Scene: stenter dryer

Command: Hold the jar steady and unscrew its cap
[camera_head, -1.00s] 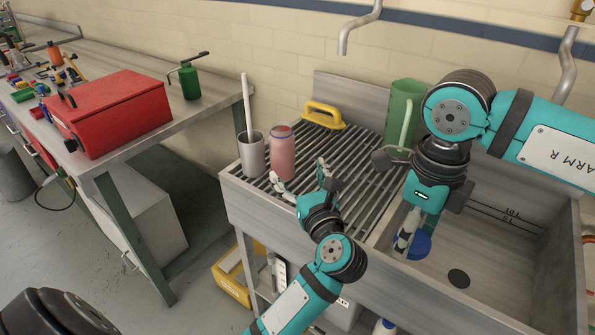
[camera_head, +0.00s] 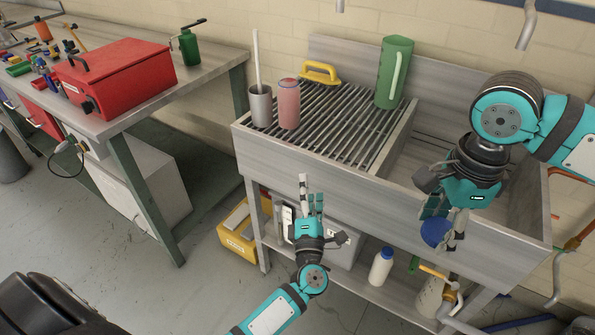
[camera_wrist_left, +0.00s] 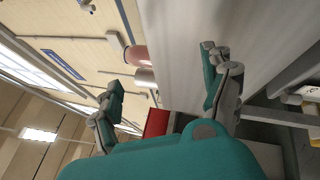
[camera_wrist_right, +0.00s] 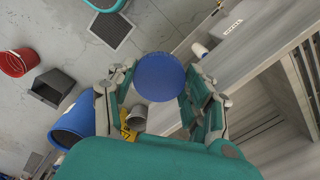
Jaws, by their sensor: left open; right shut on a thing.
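A pink jar (camera_head: 288,105) stands upright on the slatted drainboard, beside a grey cup. No blue cap sits on top of it. My right gripper (camera_head: 446,230) is shut on a round blue cap (camera_head: 435,231), in front of the sink's front wall. The blue cap (camera_wrist_right: 160,76) is seen face-on between the fingers in the right wrist view. My left gripper (camera_head: 311,194) is open and empty, below and in front of the drainboard, apart from the jar. In the left wrist view the jar (camera_wrist_left: 136,56) shows between the open fingers.
A grey cup (camera_head: 260,108) holding a white rod, a yellow-handled tool (camera_head: 320,72) and a green jug (camera_head: 394,72) stand on the drainboard (camera_head: 345,125). A red toolbox (camera_head: 115,78) is on the bench at left. A white bottle (camera_head: 381,266) stands on the shelf below.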

